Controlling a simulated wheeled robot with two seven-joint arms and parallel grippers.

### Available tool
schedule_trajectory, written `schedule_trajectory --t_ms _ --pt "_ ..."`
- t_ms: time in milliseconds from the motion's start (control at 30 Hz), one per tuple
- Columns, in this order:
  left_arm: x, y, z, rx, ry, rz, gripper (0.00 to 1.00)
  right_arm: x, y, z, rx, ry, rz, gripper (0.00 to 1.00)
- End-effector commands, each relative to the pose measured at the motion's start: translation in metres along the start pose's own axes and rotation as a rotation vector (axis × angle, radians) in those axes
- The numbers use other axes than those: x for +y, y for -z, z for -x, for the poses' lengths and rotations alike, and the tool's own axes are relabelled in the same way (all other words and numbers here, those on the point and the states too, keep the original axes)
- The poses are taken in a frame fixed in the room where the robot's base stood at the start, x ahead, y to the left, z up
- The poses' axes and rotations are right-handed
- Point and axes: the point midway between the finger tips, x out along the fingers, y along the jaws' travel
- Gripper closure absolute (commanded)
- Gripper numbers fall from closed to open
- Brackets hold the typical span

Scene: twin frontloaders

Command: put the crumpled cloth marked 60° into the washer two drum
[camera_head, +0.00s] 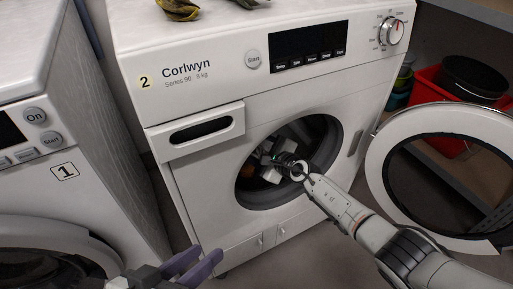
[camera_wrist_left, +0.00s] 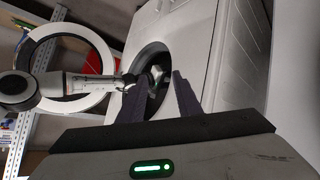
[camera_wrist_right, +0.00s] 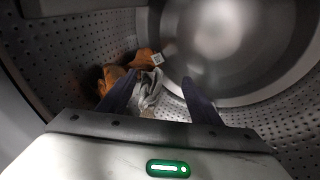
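Washer two (camera_head: 200,100), a white machine with a "2" label, stands in the middle of the head view with its round door (camera_head: 376,165) swung open to the right. My right arm reaches into its drum (camera_wrist_right: 75,50), and the right gripper (camera_wrist_right: 162,88) is open inside. A grey-white cloth (camera_wrist_right: 150,88) lies by its left finger. An orange-brown cloth (camera_wrist_right: 110,76) lies beside it. A white tag (camera_wrist_right: 157,59) shows there; its marking is too small to read, so I cannot tell which cloth is marked 60°. My left gripper (camera_head: 195,266) is open and empty outside, also in the left wrist view (camera_wrist_left: 154,98).
Washer one (camera_head: 100,200) stands close on the left. A yellow-green item (camera_head: 180,9) lies on top of washer two, with a dark one beside it.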

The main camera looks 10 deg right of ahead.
Motion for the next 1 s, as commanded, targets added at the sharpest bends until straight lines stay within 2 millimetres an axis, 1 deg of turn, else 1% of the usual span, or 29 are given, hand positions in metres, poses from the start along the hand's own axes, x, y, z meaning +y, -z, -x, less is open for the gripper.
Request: schedule_trajectory --t_ms 167,267,300,333,400,600,733,900,1000 --pt "0.0 0.001 0.001 0.0 0.001 -0.001 0.69 0.0 0.0 0.001 0.001 -0.001 0.0 0.42" --pt "0.001 0.005 0.004 -0.006 0.009 -0.007 0.69 -0.002 -0.001 0.008 0.002 -0.001 0.0 0.42" --pt "0.0 0.006 0.005 -0.014 0.016 -0.011 0.69 -0.002 -0.001 0.012 0.003 -0.001 0.0 0.42" --pt "-0.003 0.002 0.004 -0.032 0.027 -0.014 0.69 -0.003 -0.002 0.015 0.003 -0.001 0.0 0.42" --pt "-0.012 -0.011 0.0 -0.089 0.058 -0.021 0.69 -0.004 -0.003 0.026 0.003 -0.001 0.0 0.42" --pt "-0.032 -0.031 0.003 -0.205 0.135 -0.052 0.69 -0.004 -0.004 0.061 0.002 -0.003 0.001 0.42" --pt "-0.042 -0.039 0.007 -0.237 0.175 -0.059 0.69 -0.003 -0.003 0.082 0.002 -0.002 0.001 0.42" --pt "-0.046 -0.036 0.015 -0.188 0.204 -0.04 0.69 -0.002 -0.001 0.099 0.001 -0.001 0.001 0.42" --pt "-0.047 -0.036 0.016 -0.174 0.212 -0.036 0.69 0.0 -0.001 0.103 0.0 -0.001 0.0 0.42"
